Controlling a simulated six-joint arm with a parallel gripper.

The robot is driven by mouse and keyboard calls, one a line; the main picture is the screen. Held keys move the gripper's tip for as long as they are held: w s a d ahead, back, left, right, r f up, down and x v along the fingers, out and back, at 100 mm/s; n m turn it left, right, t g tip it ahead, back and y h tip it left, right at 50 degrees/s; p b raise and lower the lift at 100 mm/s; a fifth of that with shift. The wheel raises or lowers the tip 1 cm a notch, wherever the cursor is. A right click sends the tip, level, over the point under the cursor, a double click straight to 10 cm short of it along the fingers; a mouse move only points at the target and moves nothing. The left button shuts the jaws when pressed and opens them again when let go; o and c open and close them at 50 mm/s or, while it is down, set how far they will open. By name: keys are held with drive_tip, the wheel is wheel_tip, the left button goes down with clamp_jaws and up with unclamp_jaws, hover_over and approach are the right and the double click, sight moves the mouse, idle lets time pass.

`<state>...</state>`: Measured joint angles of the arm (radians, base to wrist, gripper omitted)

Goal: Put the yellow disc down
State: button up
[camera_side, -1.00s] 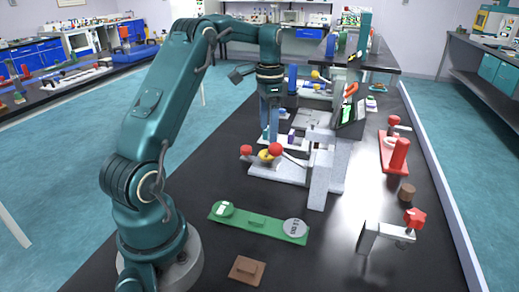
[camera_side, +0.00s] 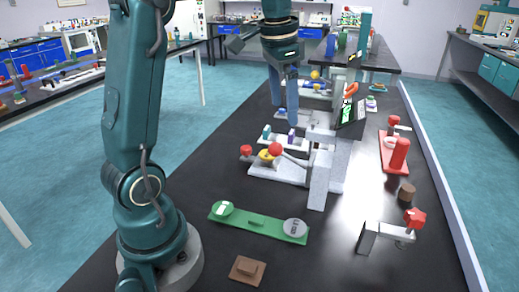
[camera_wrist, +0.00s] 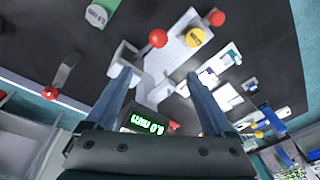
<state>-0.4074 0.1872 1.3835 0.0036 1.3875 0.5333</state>
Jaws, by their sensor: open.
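The yellow disc (camera_side: 266,156) lies on the light grey base of the rheometer (camera_side: 285,174), between two red balls. It also shows in the wrist view (camera_wrist: 196,38), lying flat with dark marking on its face. My gripper (camera_side: 284,108) is open and empty, raised above and behind the disc and clear of it. In the wrist view its two blue fingers (camera_wrist: 160,75) stand wide apart with nothing between them. The disc is beyond the fingertips, towards the upper right.
A green board (camera_side: 258,222) with a grey disc lies in front. The rheometer's display (camera_side: 350,115) stands just right of my gripper. A red fixture (camera_side: 394,152) and a clamp with a red knob (camera_side: 414,217) are on the right.

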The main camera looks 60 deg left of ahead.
drive_tip(key=s+d+f+n+t, duration=0.1)
drive_tip(key=s+d+f+t, duration=0.2)
drive_tip(key=s+d, duration=0.9)
drive_tip(key=shift+s+f+t+h, duration=0.4)
drive_tip(key=shift+s+f, duration=0.15)
drive_tip(key=shift+f, duration=0.4)
